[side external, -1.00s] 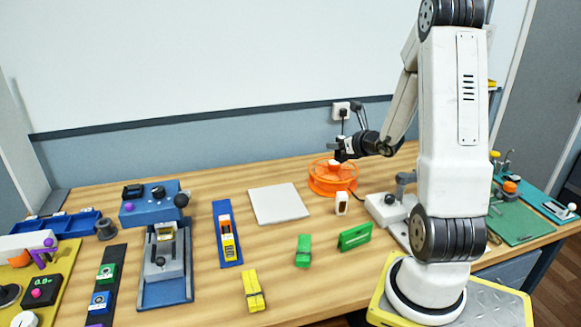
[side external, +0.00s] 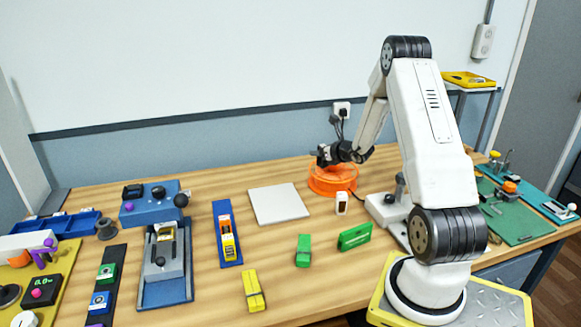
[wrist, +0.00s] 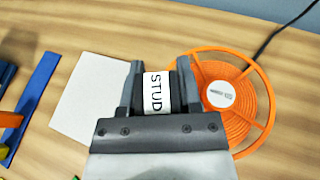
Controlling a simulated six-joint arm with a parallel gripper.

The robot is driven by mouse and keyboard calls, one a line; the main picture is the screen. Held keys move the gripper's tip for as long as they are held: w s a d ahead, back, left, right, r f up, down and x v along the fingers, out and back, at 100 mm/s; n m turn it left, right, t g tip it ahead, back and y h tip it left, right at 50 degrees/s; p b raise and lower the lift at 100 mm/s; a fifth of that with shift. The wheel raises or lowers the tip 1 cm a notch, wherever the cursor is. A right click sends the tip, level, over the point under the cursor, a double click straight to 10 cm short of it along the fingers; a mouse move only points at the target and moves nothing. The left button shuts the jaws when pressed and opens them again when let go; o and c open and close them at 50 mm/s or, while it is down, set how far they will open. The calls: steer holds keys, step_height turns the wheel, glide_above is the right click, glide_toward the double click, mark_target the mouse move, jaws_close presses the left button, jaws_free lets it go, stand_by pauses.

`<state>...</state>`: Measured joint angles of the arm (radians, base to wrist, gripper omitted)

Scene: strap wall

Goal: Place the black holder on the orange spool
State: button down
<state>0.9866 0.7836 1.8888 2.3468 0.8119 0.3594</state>
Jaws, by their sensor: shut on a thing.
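The orange spool (side external: 333,188) lies flat on the table near the wall; in the wrist view it (wrist: 240,125) shows a round white hub label. My gripper (side external: 322,157) is above the spool's left part in the side view. In the wrist view my gripper (wrist: 157,80) is shut on the black holder (wrist: 157,72), which has a white label reading STUD. The holder overlaps the spool's left rim in that view, with the hub to its right. The holder's underside is hidden, so its height above the spool cannot be told.
A pale square pad (side external: 279,204) lies left of the spool. Green blocks (side external: 354,236) are nearer the front. A black cable (wrist: 285,30) runs behind the spool from a wall socket (side external: 341,109).

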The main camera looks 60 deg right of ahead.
steer(key=shift+w+d+f, duration=0.15)
steer(key=shift+w+f, duration=0.1)
steer(key=shift+f, duration=0.05)
steer(key=shift+f, duration=0.1)
steer(key=shift+w+d+f, duration=0.15)
steer(key=shift+f, duration=1.6)
steer(key=shift+f, duration=0.15)
steer(key=shift+c, duration=1.4)
jaws_free()
steer(key=v, duration=0.7)
steer(key=shift+s+r, duration=0.2)
